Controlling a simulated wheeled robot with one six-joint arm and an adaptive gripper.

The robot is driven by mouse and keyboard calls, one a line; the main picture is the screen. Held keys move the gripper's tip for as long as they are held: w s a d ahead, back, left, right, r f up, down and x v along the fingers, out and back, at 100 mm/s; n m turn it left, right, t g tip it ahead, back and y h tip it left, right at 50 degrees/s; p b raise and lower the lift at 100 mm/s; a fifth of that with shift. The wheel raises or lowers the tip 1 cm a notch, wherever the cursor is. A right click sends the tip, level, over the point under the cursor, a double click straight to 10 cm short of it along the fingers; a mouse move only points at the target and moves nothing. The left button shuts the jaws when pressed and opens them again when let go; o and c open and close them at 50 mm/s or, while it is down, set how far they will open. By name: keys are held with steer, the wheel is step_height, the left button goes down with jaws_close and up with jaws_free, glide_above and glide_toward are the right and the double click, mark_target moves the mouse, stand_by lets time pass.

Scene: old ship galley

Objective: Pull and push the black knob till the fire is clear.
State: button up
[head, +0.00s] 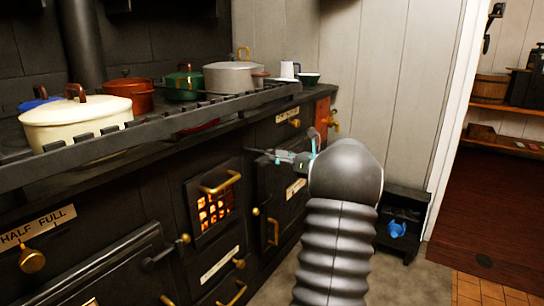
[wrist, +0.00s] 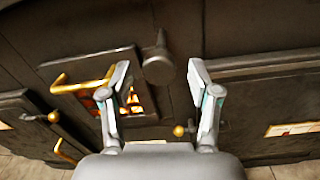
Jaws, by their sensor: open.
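The black knob (wrist: 157,70) is a dark rounded knob on the stove front, seen in the wrist view between my open fingers, with a gap on both sides. My gripper (head: 262,156) is open in front of the dark stove in the head view; I cannot pick out the knob there. My gripper also shows in the wrist view (wrist: 159,76), its fingers spread. How deep the knob lies between them is unclear. The fire (head: 214,208) glows orange behind a barred opening in the stove front, left of and below my gripper. In the wrist view the fire (wrist: 134,98) is partly covered by my left finger.
A brass handle (head: 220,182) crosses the fire door's top. Brass knobs and latches stick out along the stove. A rail (head: 150,127) edges the stovetop, which holds a cream pot (head: 75,122) and other pots. A small black stand (head: 404,222) is at right; floor is open beyond.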

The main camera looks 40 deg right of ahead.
steer(key=v, duration=1)
steer(key=c, duration=0.4)
steer(key=shift+s+d+r+h, duration=0.15)
steer(key=shift+s+r, duration=0.25)
steer(key=shift+s, duration=0.2)
steer(key=shift+s+a+r+h, duration=0.15)
steer(key=shift+s+r, duration=0.25)
steer(key=shift+s, duration=0.25)
steer(key=c, duration=0.7)
steer(key=shift+t+h, duration=0.3)
steer(key=shift+h, duration=0.5)
steer(key=s, duration=0.1)
steer(key=s+a, duration=0.1)
steer(key=s+a+f, duration=0.1)
steer(key=shift+s+f, duration=0.1)
steer(key=shift+s, duration=0.2)
jaws_close()
steer(key=w+a, duration=0.2)
steer(key=w, duration=1.2)
steer(key=shift+f, duration=0.2)
